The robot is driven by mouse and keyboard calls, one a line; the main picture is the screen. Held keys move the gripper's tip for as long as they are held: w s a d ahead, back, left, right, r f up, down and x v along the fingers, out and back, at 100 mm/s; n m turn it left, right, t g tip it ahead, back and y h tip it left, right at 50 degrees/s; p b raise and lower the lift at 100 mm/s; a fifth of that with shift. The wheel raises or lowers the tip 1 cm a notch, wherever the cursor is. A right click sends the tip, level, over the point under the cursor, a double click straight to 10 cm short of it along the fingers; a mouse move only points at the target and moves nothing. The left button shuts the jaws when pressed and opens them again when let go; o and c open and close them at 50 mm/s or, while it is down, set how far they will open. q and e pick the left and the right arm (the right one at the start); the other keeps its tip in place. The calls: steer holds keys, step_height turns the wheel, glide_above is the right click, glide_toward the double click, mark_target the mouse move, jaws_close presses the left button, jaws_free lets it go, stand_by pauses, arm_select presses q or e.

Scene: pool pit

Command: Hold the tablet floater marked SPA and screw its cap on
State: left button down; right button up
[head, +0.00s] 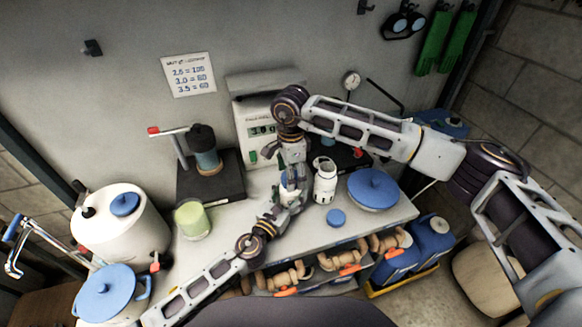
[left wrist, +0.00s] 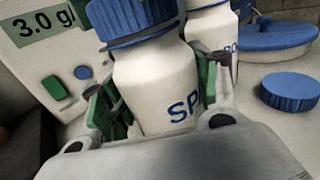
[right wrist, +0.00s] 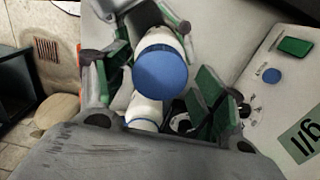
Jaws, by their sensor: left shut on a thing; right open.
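The white floater marked SPA (left wrist: 155,88) is in my left gripper (head: 290,192), whose green-padded fingers are shut on its body. Only "SP" of its mark is readable. A blue cap (left wrist: 130,20) sits on top of it; I cannot tell how tightly. In the right wrist view the cap (right wrist: 160,75) faces the camera. My right gripper (right wrist: 158,92) is open, with its fingers on either side of the cap and apart from it. In the head view it is directly above the left gripper, and the two hide most of the floater.
A second white floater (head: 325,182) stands close to the right of my left gripper; its mark is partly hidden. A loose blue cap (head: 336,217) lies on the bench in front of it. A blue lid (head: 374,188) is further right. The display box (head: 262,130) stands behind.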

steer(key=shift+f, duration=0.25)
steer(key=shift+c, duration=0.2)
steer(key=c, duration=1)
steer(key=m, duration=0.5)
steer(key=shift+m, duration=0.3)
steer(key=m, duration=0.6)
steer(key=o, duration=1.1)
